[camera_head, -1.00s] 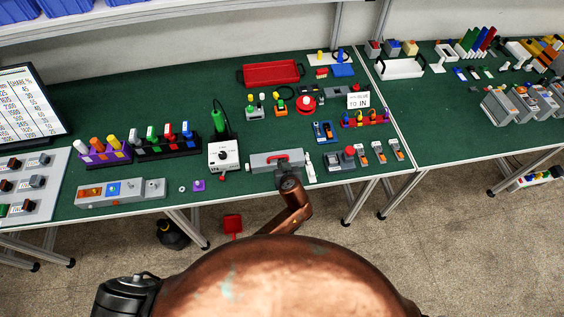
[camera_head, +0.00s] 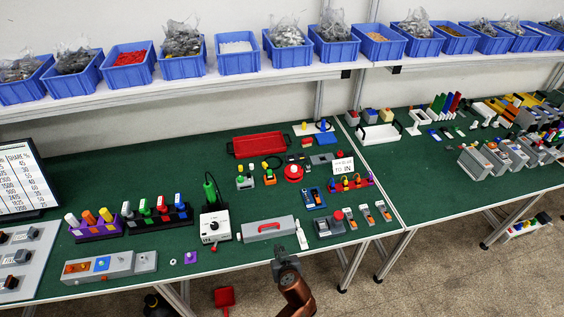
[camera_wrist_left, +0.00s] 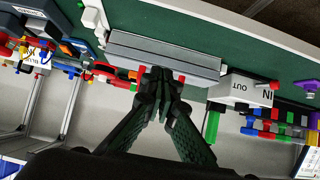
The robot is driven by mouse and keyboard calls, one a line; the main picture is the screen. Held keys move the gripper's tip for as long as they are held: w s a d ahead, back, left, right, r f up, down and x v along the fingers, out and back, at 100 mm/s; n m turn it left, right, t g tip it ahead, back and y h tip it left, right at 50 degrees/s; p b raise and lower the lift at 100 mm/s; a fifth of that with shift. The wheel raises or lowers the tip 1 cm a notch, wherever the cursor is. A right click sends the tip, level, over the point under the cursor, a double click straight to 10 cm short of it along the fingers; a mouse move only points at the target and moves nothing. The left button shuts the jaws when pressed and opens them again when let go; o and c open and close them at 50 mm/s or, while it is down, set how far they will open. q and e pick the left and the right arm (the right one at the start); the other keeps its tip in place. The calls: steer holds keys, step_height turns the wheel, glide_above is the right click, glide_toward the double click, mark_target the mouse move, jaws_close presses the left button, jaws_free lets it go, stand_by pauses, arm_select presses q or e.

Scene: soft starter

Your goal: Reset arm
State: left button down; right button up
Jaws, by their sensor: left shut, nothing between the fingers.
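My left arm comes up from the bottom of the head view, and its gripper (camera_head: 284,262) is at the bench's front edge, just in front of a grey box with a red handle (camera_head: 258,232). In the left wrist view the dark fingers (camera_wrist_left: 161,84) are together and empty. The grey box (camera_wrist_left: 190,62) is beyond the fingertips there; no hold on it shows. My right gripper is in neither view.
The green bench (camera_head: 225,262) carries a white-topped switch box (camera_head: 215,227), a red tray (camera_head: 271,145), and coloured plug racks (camera_head: 160,217). Blue bins (camera_head: 238,54) line the shelf above. A red dustpan (camera_head: 225,298) lies on the floor. Open floor shows at lower right.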

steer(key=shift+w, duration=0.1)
